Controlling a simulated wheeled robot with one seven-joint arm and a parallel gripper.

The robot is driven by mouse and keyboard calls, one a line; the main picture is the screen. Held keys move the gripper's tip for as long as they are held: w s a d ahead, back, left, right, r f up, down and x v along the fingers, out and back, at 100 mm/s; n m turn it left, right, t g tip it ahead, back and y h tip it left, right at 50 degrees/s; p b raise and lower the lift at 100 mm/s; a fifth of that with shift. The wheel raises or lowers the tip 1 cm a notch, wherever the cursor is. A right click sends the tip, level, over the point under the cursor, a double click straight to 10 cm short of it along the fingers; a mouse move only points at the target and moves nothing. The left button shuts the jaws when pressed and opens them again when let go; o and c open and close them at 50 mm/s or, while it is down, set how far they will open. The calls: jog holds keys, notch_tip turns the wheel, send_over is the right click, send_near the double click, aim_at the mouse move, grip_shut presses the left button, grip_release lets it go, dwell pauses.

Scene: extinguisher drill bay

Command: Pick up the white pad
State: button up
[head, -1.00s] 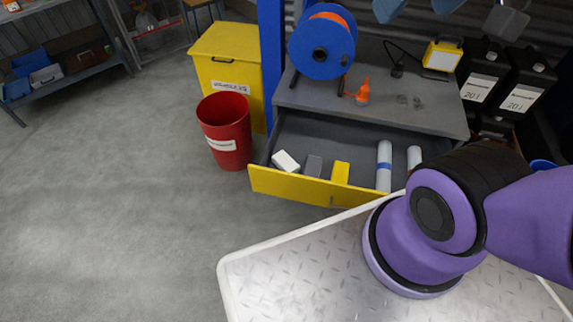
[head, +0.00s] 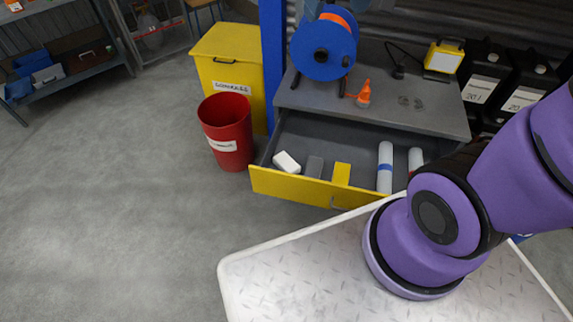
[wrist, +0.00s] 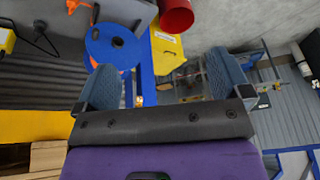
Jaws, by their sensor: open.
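The white pad (head: 286,162) lies in the open yellow-fronted drawer (head: 290,187), at its left end. In the head view it is a small white block, tilted a little, with nothing on top of it. My gripper (wrist: 168,80) shows in the wrist view with its two blue-grey fingers wide apart and nothing between them. In the head view only its finger ends show at the top edge, above the blue reel. It is well apart from the pad. The pad does not show in the wrist view.
A blue reel (head: 322,50) stands on the bench. A red bin (head: 227,131) stands left of the drawer.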

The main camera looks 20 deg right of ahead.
jog(key=w+a+f+g, duration=0.1)
jog(key=w+a+f, duration=0.1)
jog(key=w+f, duration=0.75)
jog(key=n+g+h, duration=0.1)
jog(key=n+g, duration=0.1)
jog(key=g, duration=0.1)
send_over(286, 162)
notch_tip(286, 162, down, 41)
jog(key=shift+s+d+f, duration=0.1)
jog(key=shift+d+f, duration=0.3)
jog(key=shift+f, duration=0.35)
notch_tip(286, 162, down, 5)
jog(key=shift+a+r, duration=0.1)
jog(key=shift+r, duration=0.1)
jog(key=shift+a+f, duration=0.2)
jog(key=shift+f, duration=2.45)
jog(key=shift+c, duration=0.4)
